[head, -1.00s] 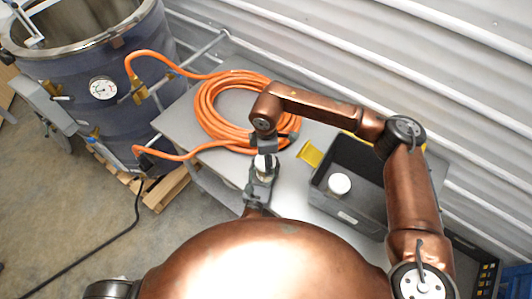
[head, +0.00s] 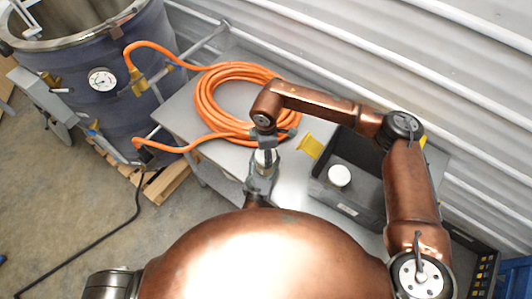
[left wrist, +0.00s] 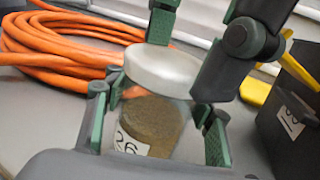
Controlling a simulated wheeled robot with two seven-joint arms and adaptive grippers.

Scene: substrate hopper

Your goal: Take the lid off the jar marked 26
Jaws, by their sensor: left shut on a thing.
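The jar marked 26 (left wrist: 150,122) is clear, with brown stuff inside and a white label. My left gripper (left wrist: 158,130) is shut on the jar's sides; in the head view the left gripper (head: 262,176) is over the table's front part. The white lid (left wrist: 161,71) is at the jar's top; I cannot tell whether it sits on the rim or is just clear of it. My right gripper (left wrist: 188,62) reaches down from above, one finger behind the lid and one at its right edge. Whether it grips the lid is unclear. The head view shows it (head: 265,146) above the jar.
An orange hose coil (head: 222,88) lies on the grey table (head: 182,118) behind the jar. A dark bin (head: 375,178) with another white-lidded jar (head: 339,176) stands to the right, beside a yellow piece (head: 310,147). A large drum (head: 95,115) stands at left.

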